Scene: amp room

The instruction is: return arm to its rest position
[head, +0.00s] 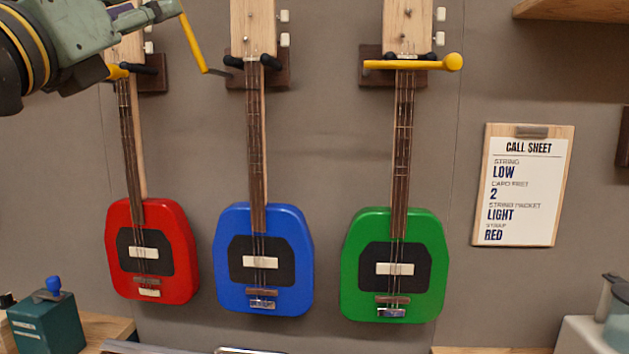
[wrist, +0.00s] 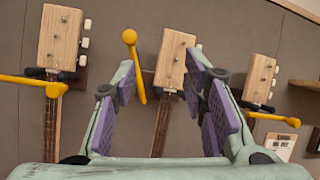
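My gripper (head: 150,12) is at the top left in the head view, in front of the red guitar's upper neck. In the wrist view my gripper (wrist: 165,85) has its two purple-padded fingers spread wide apart. A yellow bar with a round end (wrist: 136,65) shows in the gap between them, nearer the left finger and touching neither visibly. In the head view this bar (head: 194,40) slants down beside my gripper, near a dark peg. I cannot tell its exact depth from the fingers.
Red (head: 180,245), blue (head: 224,255) and green (head: 432,240) guitars hang on the wall. Yellow bars cross the red guitar's neck (head: 117,71) and the green one's (head: 420,64). A call sheet (head: 520,205) hangs right. A wooden shelf (head: 570,10) juts out top right.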

